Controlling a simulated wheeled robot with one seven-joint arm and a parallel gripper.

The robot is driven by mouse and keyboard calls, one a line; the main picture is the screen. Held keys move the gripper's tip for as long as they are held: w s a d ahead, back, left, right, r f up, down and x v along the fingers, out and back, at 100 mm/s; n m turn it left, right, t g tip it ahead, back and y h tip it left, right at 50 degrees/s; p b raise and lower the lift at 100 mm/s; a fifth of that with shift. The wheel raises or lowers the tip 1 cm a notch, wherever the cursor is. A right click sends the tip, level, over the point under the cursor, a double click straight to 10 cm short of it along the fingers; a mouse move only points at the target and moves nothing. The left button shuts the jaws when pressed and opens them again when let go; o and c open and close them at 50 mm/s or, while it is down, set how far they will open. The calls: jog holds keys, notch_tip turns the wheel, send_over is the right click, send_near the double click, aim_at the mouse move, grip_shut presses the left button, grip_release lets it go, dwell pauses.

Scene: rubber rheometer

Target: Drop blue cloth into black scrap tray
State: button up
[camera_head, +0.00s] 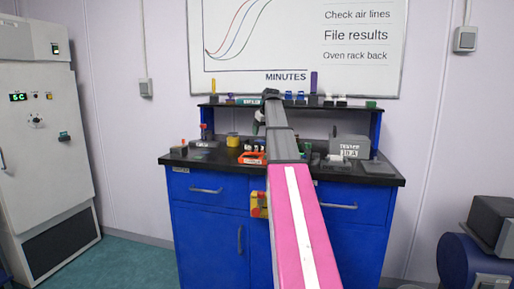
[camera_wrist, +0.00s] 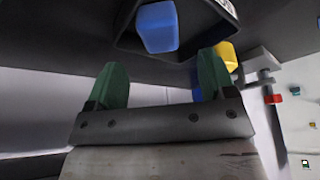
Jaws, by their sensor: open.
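My gripper (camera_wrist: 162,72) is open in the wrist view, with its two green fingers wide apart and nothing between them. A blue block-like piece (camera_wrist: 157,27), perhaps the blue cloth, shows just beyond the fingertips, apart from them. It appears inside the outline of a black tray-like holder (camera_wrist: 128,40) with a pale label at its right edge; I cannot tell whether this is the scrap tray. In the head view my arm reaches over the bench to the shelf, and its end hides part of the shelf; the finger state is too small to see there.
The black-topped blue bench (camera_head: 385,176) carries an orange item (camera_head: 252,158), a yellow pot (camera_head: 232,140) and a grey box (camera_head: 349,147). Small items line the raised shelf (camera_head: 225,105). A yellow object (camera_wrist: 227,55) is close to the right finger. A white cabinet (camera_head: 40,130) stands left.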

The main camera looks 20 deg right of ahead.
jog(key=v, duration=0.7)
jog(key=shift+r, duration=0.35)
jog(key=shift+s, duration=0.1)
